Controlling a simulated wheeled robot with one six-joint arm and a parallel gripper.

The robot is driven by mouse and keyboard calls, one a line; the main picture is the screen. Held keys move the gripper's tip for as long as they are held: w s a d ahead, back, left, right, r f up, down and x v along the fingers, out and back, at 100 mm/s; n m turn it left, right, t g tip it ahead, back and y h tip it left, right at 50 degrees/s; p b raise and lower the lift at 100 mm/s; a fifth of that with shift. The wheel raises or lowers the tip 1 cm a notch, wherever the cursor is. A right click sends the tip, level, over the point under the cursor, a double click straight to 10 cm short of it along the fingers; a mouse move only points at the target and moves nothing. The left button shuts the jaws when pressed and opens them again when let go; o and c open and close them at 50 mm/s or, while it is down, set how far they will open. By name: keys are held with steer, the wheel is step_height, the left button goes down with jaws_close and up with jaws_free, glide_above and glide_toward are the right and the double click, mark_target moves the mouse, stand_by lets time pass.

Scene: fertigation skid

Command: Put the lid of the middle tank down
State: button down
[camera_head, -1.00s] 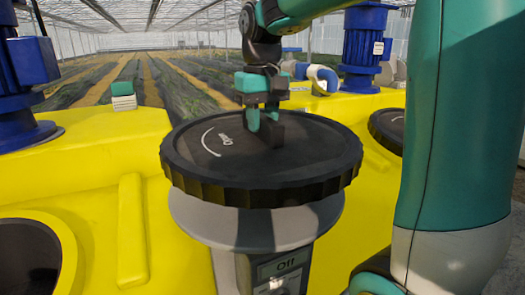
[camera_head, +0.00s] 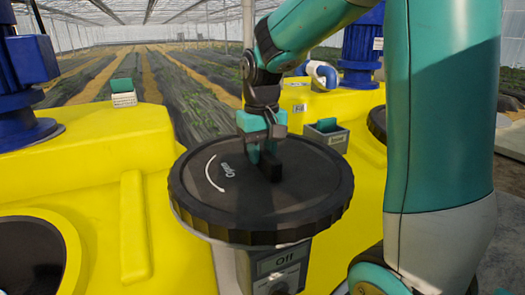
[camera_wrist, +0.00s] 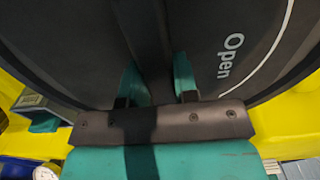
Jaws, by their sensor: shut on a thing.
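The lid (camera_head: 315,190) is a black disc with a ribbed rim, a white arc and the word "Open". It is roughly level in the head view, above a grey round support (camera_head: 200,226) that it mostly covers. I cannot tell whether the two touch. My gripper (camera_head: 262,158) is shut on the raised bar handle (camera_head: 277,160) at the lid's middle. In the wrist view the lid (camera_wrist: 60,50) fills most of the picture, and the teal fingers stand on both sides of the handle (camera_wrist: 145,35).
A box marked "Off" (camera_head: 283,265) is below the lid. The yellow tank (camera_head: 90,155) has a dark round opening (camera_head: 28,255) at the left. Blue motors stand at the left (camera_head: 22,90) and back (camera_head: 360,45). A small grey holder (camera_head: 328,135) is behind the lid.

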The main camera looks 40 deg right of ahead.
steer(key=c, duration=0.9)
jaws_free()
step_height(320, 180, up, 12)
steer(key=shift+r+b, duration=0.1)
steer(key=shift+b, duration=0.75)
